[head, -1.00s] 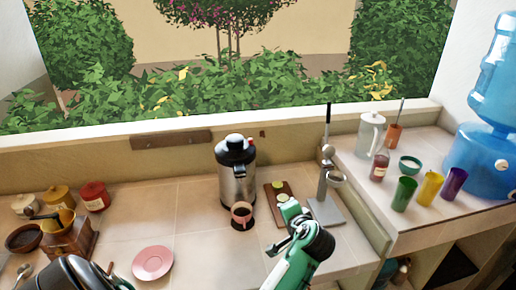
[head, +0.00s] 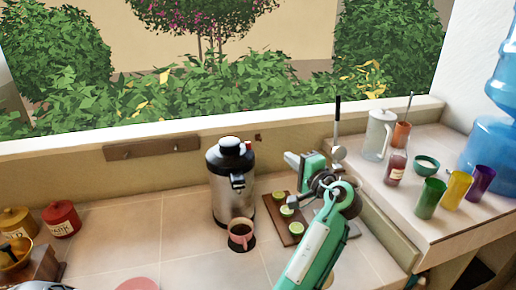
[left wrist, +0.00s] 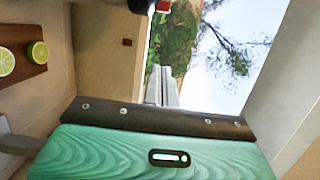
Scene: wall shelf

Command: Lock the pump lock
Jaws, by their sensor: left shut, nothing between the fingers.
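The steel pump pot (head: 228,205) stands upright on the counter, with a black pump top (head: 229,150). A small red part, seemingly the pump lock (head: 249,145), sits at the right of the top. It also shows at the upper edge of the left wrist view (left wrist: 163,5), partly cut off. My left gripper (head: 289,158) is right of the pot at about lid height, apart from it. Its fingers (left wrist: 162,85) are closed together and empty, pointing toward the pump top. Whether the lock is on cannot be told. My right gripper is not in view.
A metal lever press (head: 337,125) stands behind my left arm.

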